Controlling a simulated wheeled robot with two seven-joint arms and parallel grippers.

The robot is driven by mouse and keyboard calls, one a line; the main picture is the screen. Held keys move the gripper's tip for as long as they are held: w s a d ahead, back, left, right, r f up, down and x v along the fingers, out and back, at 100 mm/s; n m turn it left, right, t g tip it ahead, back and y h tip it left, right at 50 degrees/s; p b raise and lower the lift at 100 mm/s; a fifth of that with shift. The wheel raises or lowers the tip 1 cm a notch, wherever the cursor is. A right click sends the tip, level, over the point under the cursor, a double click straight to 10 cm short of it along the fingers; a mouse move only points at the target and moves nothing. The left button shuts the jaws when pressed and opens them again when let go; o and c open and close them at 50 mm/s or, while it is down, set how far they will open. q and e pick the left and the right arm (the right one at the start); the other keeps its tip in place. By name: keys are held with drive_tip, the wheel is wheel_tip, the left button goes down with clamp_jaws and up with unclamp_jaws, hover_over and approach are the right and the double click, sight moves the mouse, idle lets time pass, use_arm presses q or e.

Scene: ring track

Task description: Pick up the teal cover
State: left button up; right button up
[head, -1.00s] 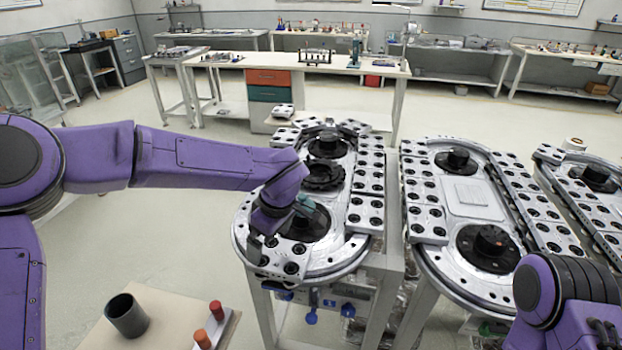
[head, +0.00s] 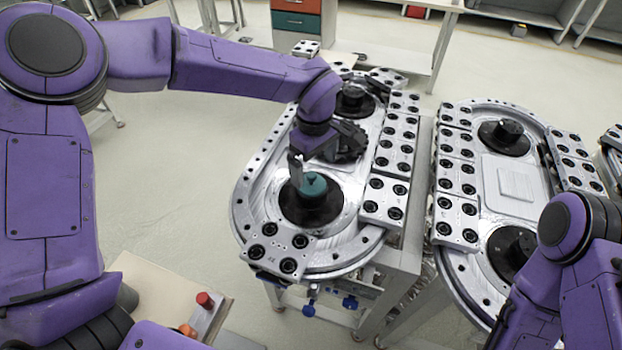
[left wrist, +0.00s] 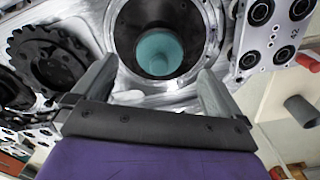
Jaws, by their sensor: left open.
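The teal cover (head: 313,185) sits on top of the black hub (head: 307,210) at the near end of the left ring track. It also shows in the left wrist view (left wrist: 158,52), inside the dark round hub and beyond the fingertips. My left gripper (head: 299,172) is just above and beside the cover, pointing down. In the left wrist view its two fingers (left wrist: 152,88) are spread apart with nothing between them. My right arm shows at the lower right, but its gripper is out of view.
A dark toothed wheel (head: 345,143) lies behind the cover on the same track. Plates with black round holes (head: 279,249) line the track. A second ring track (head: 515,180) stands to the right. A side table with a red-topped peg (head: 204,299) is at the lower left.

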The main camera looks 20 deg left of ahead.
sight(312, 174)
use_arm(q)
drive_tip(key=f, duration=0.1)
drive_tip(key=f+p, duration=0.1)
drive_tip(key=f, duration=0.2)
drive_tip(key=shift+w+a+f, duration=0.25)
drive_tip(key=shift+a+f, duration=0.05)
drive_tip(key=shift+f, duration=0.1)
drive_tip(key=shift+s+f, duration=0.15)
drive_tip(key=shift+f, duration=0.05)
drive_tip(key=c, duration=1.1)
